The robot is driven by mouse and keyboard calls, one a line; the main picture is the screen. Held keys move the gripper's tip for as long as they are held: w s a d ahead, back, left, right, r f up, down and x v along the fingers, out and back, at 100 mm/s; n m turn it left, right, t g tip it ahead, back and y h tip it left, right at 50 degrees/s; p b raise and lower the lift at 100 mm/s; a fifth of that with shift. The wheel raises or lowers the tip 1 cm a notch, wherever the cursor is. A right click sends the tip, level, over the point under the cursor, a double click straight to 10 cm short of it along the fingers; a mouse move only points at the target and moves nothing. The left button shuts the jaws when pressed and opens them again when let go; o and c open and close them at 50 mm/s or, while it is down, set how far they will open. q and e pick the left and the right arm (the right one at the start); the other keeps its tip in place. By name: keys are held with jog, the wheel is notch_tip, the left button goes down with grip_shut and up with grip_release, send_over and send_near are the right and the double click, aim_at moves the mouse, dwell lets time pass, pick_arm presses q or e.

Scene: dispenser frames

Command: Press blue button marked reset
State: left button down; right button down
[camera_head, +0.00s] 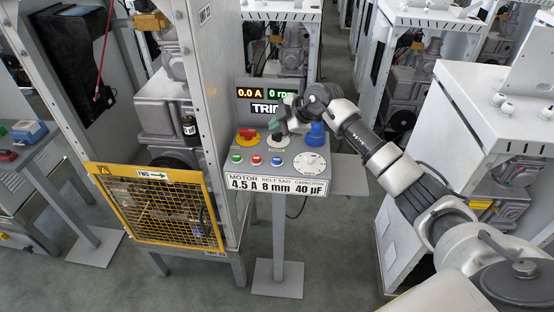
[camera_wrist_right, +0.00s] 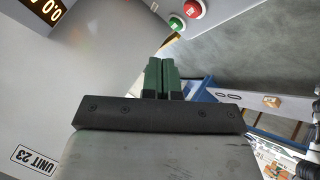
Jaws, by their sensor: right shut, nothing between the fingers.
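The control panel (camera_head: 240,172) stands in the middle of the head view. A small blue button (camera_head: 276,161) sits at the right end of its lower button row; its marking is too small to read. My right gripper (camera_head: 275,128) is shut and empty, with green fingertips over the upper part of the panel, behind the blue button in the picture. In the right wrist view the shut fingers (camera_wrist_right: 160,77) show in the middle. The blue button cannot be made out there. My left gripper is not in view.
Left of the blue button are a red button (camera_head: 256,160) and a green button (camera_head: 237,158). A red-and-yellow switch (camera_head: 248,134), a large blue cylinder (camera_head: 317,133) and a white dial (camera_head: 309,163) are nearby. A yellow mesh guard (camera_head: 160,213) stands left. The display (camera_head: 265,94) shows TRIP.

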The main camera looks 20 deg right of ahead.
jog(key=b, duration=0.7)
send_over(277, 161)
notch_tip(277, 161, down, 7)
jog(key=shift+r, duration=0.2)
jog(key=shift+f, duration=1.1)
dwell(0.5)
jog(key=shift+f, duration=0.35)
jog(key=shift+f, duration=0.55)
dwell(0.5)
dwell(0.4)
jog(key=shift+r+p, duration=0.95)
jog(key=shift+p, duration=0.05)
